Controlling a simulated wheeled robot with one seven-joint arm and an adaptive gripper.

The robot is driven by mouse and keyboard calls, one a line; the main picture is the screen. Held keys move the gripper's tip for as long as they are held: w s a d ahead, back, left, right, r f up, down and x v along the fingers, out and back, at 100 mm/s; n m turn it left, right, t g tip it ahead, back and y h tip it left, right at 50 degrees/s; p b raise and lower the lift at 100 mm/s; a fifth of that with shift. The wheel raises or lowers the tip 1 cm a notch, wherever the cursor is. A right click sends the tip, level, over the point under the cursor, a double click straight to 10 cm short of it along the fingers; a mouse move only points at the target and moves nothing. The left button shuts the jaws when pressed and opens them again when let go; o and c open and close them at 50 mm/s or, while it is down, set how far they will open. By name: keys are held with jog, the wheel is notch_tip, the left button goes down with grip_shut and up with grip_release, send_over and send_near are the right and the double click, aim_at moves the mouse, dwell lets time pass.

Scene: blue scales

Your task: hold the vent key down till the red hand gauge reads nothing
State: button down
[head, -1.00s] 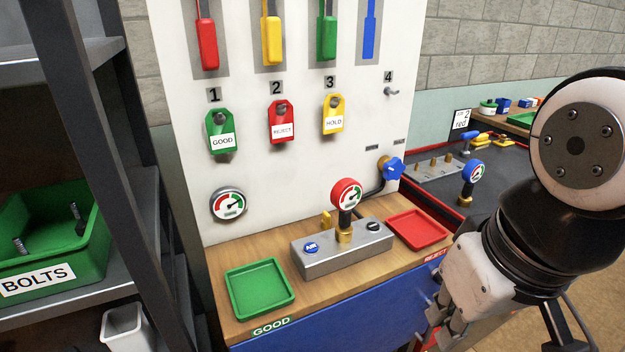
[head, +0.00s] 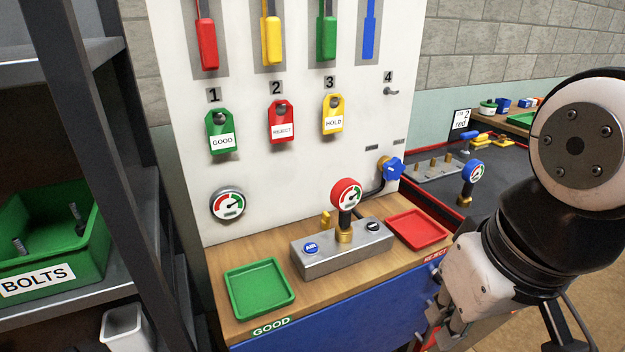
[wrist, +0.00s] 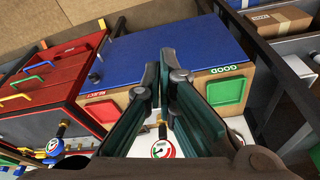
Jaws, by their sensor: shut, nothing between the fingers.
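The red hand gauge (head: 346,193) stands upright on a brass fitting on a grey metal block (head: 330,256). Its needle is too small to read surely. The block carries a round blue AIR key (head: 311,248) at its left and a black key (head: 373,227) at its right, whose marking I cannot read. My gripper (head: 438,328) is low at the right, in front of the bench and apart from the block. In the wrist view its dark fingers (wrist: 165,68) are shut and empty. The red gauge also shows there (wrist: 162,149), partly hidden by my gripper.
A green tray (head: 260,289) and a red tray (head: 418,229) flank the block on the wooden bench. A wall gauge (head: 228,205) and blue valve (head: 391,169) are on the white panel. A dark shelf with a BOLTS bin (head: 60,240) stands left.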

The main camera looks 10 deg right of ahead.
dwell(0.3)
jog(key=w+d+r+n+t+h+p, duration=0.1)
jog(key=w+d+r+n+t+p, duration=0.2)
jog(key=w, duration=0.6)
jog(key=w+d+r+n+h+p, duration=0.1)
jog(key=w+d+r+h+p, duration=0.15)
jog(key=w+d, duration=0.45)
jog(key=w+d+r+n+t+p, duration=0.1)
jog(key=w+d+r+t+p, duration=0.15)
jog(key=w, duration=0.75)
jog(key=w+a+f+n+y+p, duration=0.25)
jog(key=w+f+n+p, duration=0.2)
jog(key=w, duration=0.45)
jog(key=w+a+f+n+y+p, duration=0.1)
jog(key=a+f+n+y+p, duration=0.2)
jog(key=f+n+y, duration=0.2)
notch_tip(320, 180, down, 3)
jog(key=shift+w+a, duration=0.15)
